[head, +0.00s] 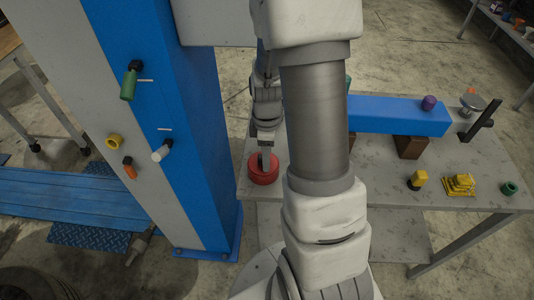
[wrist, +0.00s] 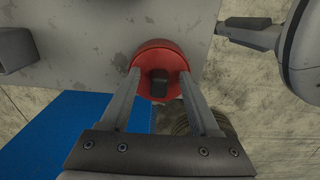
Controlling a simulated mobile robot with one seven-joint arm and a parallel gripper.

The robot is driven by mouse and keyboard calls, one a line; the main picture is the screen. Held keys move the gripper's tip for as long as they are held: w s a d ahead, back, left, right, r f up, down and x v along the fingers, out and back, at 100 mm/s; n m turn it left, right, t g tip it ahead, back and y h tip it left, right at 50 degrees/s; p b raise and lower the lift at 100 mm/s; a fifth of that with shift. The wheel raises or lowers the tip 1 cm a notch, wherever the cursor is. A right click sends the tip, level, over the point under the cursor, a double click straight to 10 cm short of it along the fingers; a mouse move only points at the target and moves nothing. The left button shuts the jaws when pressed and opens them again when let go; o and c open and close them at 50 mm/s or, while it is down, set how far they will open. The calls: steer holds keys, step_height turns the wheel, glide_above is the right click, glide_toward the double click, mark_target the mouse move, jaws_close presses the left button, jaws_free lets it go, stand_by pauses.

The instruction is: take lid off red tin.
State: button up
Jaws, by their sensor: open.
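The red tin (head: 262,172) stands at the left end of the grey table, close to the blue column. In the wrist view its round red lid (wrist: 160,54) shows from above, with a dark knob (wrist: 158,83) at its middle. My gripper (head: 265,158) is over the tin, pointing down. In the wrist view its two fingers (wrist: 159,82) are apart, one on each side of the knob, over the lid. I cannot tell whether the fingertips touch the lid. The tin's body is mostly hidden under the lid in the wrist view.
The grey table (head: 380,180) holds a long blue beam (head: 395,115) on brown blocks (head: 411,146). Yellow parts (head: 459,185) and a green ring (head: 509,188) lie at its right. The blue column (head: 190,130) with handles stands close left of the tin.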

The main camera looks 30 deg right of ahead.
jaws_close()
steer(key=c, duration=0.7)
jaws_free()
jaws_close()
steer(key=shift+r+p, duration=1.75)
steer(key=shift+r, duration=0.8)
